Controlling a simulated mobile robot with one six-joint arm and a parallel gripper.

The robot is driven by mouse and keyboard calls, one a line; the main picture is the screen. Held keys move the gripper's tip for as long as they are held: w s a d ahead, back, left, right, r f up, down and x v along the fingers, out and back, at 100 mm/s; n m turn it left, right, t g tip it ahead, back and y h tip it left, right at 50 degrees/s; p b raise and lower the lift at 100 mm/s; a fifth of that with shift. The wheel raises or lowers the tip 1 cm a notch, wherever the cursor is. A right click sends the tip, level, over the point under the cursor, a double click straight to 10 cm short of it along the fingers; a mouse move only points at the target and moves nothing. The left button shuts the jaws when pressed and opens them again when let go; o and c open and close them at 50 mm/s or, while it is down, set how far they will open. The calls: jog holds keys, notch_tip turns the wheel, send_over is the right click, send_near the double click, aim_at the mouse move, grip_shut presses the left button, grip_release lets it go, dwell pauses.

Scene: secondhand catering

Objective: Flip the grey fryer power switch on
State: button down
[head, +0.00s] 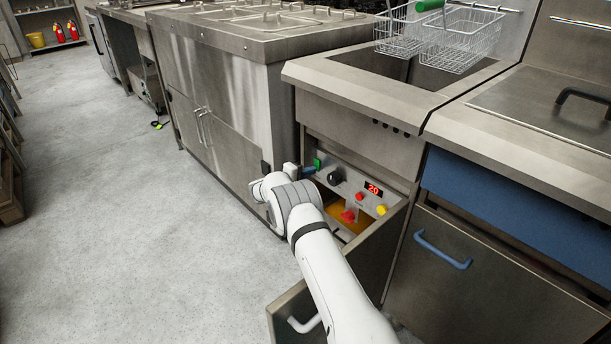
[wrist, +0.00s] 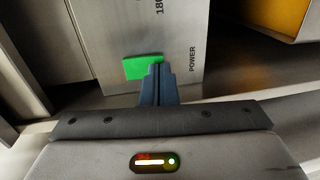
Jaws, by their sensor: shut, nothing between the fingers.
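The grey fryer (head: 355,100) stands at right of centre in the head view, its lower door (head: 288,318) open. Its control panel (head: 349,178) shows inside, with a red display (head: 373,188) reading 20. The bright green power switch (head: 317,163) is at the panel's left end. In the wrist view the switch (wrist: 141,68) lies just left of my fingertips, beside the word POWER. My gripper (wrist: 157,68) is shut and empty, its blue fingers over the panel and partly hiding the switch's right edge. I cannot tell whether they touch it. In the head view my gripper (head: 308,170) is at the panel's left end.
A black knob (head: 335,178), a red button (head: 360,196), a yellow button (head: 381,210) and a red handle (head: 348,216) are near the switch. A steel cabinet (head: 240,130) stands close at left. A blue-panelled fryer (head: 500,210) stands at right. The floor at left is clear.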

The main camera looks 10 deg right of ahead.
jog(key=shift+f, duration=0.15)
jog(key=s+a+f, duration=0.1)
jog(key=s+a, duration=0.6)
jog(key=a, duration=0.4)
jog(key=shift+s+a+f, duration=0.2)
jog(key=shift+s+f, duration=0.1)
jog(key=shift+f, duration=0.05)
dwell(0.4)
